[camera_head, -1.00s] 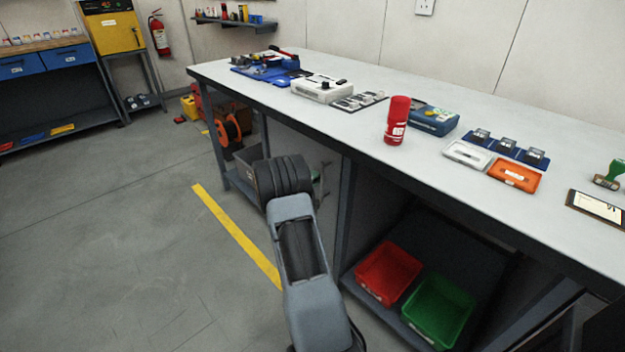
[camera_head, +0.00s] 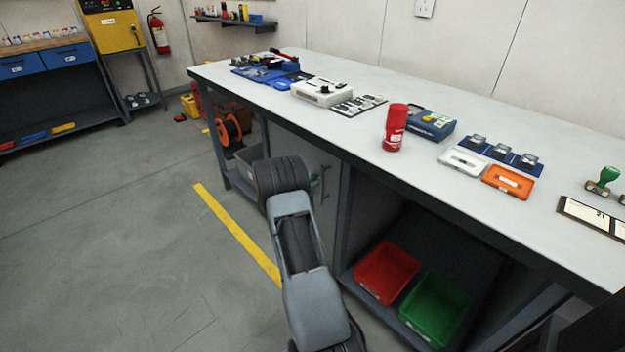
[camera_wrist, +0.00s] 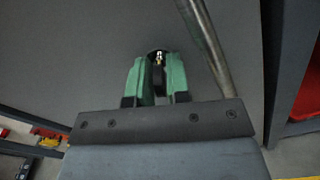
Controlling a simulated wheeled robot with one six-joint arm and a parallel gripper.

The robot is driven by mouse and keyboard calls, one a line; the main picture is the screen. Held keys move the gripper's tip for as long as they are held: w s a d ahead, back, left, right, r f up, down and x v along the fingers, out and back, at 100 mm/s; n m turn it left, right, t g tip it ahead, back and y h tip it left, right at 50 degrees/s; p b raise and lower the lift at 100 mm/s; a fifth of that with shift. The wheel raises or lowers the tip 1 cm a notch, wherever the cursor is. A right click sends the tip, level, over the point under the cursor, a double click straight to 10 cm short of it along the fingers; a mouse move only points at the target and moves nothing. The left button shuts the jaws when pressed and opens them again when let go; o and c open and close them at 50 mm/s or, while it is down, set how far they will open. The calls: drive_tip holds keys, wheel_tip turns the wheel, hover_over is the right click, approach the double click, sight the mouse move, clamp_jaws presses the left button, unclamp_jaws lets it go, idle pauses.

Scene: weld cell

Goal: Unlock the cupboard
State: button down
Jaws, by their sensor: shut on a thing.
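The grey cupboard door (camera_head: 328,160) is under the workbench, partly hidden by my arm in the head view. It fills much of the wrist view (camera_wrist: 75,45), with a long metal bar handle (camera_wrist: 206,42) right of my gripper. My gripper (camera_wrist: 158,65) has green fingers pointing at the door, shut on a small, mostly hidden thing that looks like a key (camera_wrist: 159,60). A dark round lock (camera_wrist: 154,52) shows just beyond the fingertips. I cannot tell how far the key is in the lock. The door looks shut.
The workbench top (camera_head: 450,215) overhangs the cupboard and carries a red can (camera_head: 395,128) and several boxes. Right of the cupboard, an open shelf holds a red bin (camera_head: 386,272) and a green bin (camera_head: 436,308). The floor (camera_head: 130,240) at left is clear.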

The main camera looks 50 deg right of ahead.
drive_tip(key=shift+n+p, duration=1)
drive_tip(key=shift+n, duration=1.3)
drive_tip(key=c, duration=1.3)
unclamp_jaws()
drive_tip(key=shift+o, duration=0.2)
drive_tip(key=w+a+p, duration=0.1)
drive_tip(key=a, duration=1.2)
drive_tip(key=shift+a+p, duration=0.35)
drive_tip(key=shift+a, duration=0.05)
